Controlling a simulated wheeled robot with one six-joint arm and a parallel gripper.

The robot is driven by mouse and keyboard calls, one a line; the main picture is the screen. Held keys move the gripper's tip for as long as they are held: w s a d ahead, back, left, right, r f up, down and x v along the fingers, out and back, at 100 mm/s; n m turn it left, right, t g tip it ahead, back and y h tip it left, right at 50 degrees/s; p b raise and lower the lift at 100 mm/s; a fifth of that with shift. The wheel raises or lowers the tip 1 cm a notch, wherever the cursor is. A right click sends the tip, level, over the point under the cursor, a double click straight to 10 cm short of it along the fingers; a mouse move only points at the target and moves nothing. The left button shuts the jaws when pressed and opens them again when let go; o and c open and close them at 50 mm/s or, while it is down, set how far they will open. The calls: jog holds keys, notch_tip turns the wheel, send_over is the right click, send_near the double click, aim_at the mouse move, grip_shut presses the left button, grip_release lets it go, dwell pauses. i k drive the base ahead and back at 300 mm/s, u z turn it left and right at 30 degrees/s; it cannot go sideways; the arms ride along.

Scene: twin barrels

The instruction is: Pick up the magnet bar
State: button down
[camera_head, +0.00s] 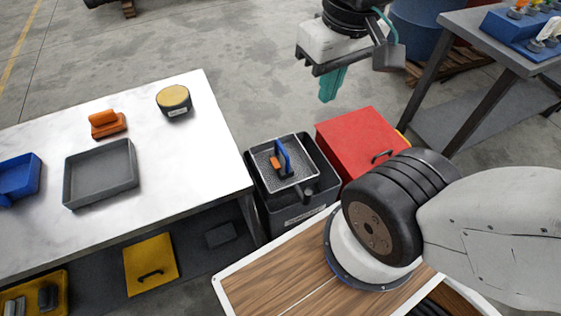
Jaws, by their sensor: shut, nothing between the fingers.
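I cannot tell for certain which thing is the magnet bar. A blue upright piece (283,157) with a small orange part (275,163) beside it stands on a grey speckled tray top of a black bin (305,208). An orange object with a raised grip (106,122) lies on the white table (215,150). My gripper (328,98) has teal fingers pointing down. It is shut and empty, in the air above the floor, beyond the black bin and the red box, touching neither.
A red box (355,140) with a black handle stands right of the bin. The white table holds a grey tray (100,188), a blue scoop-like container (20,178) and a round tan-topped tub (174,97). A dark workbench (500,45) stands at right. Open floor lies between.

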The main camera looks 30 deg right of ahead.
aim_at(286, 171)
jog(key=z, duration=3.15)
jog(key=k, duration=1.6)
jog(key=u, duration=1.7)
